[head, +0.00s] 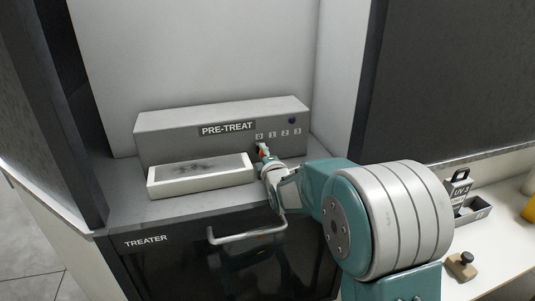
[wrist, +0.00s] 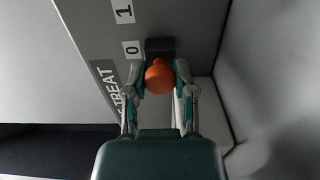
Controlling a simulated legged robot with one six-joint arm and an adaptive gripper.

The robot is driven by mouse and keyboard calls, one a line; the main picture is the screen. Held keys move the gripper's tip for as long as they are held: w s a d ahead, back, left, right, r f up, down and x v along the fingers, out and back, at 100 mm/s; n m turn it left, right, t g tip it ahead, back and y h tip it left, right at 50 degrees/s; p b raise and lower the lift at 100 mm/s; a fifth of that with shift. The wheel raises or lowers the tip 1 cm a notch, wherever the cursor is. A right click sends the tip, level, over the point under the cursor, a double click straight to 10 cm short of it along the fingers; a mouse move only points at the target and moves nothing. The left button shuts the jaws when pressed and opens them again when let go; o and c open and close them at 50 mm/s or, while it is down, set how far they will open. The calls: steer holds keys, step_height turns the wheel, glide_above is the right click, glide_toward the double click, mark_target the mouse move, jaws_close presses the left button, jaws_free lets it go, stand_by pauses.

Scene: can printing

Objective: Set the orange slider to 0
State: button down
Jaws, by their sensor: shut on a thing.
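The orange slider (wrist: 159,78) is a round orange knob on a dark block, on the front of the grey PRE-TREAT unit (head: 160,128). In the wrist view it is level with the label 0 (wrist: 131,50), and the label 1 (wrist: 123,11) is farther up the picture. In the head view a bit of orange (head: 262,150) shows just below the 0. My gripper (head: 264,157) is at the unit's front, shut on the orange knob; in the wrist view a finger of my gripper (wrist: 159,72) is on each side of it. The slot is mostly hidden.
A white-rimmed tray (head: 199,184) with a dark-smudged surface is just left of my gripper. A cabinet marked TREATER with a bar handle (head: 247,235) is below. A wall rises close on the right. A UV box (head: 457,189) stands on the right counter.

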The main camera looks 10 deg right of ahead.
steer(key=c, duration=0.5)
jaws_free()
steer(key=shift+a+f, duration=0.1)
steer(key=shift+f, duration=0.15)
steer(key=shift+c, duration=0.2)
steer(key=shift+o, duration=0.7)
steer(key=shift+a, duration=0.25)
steer(key=shift+r, duration=0.15)
steer(key=shift+s+d, duration=0.25)
steer(key=shift+s, duration=0.05)
steer(key=s+d, duration=0.1)
steer(key=s, duration=1)
steer(key=shift+d, duration=0.25)
steer(key=shift+s, duration=0.1)
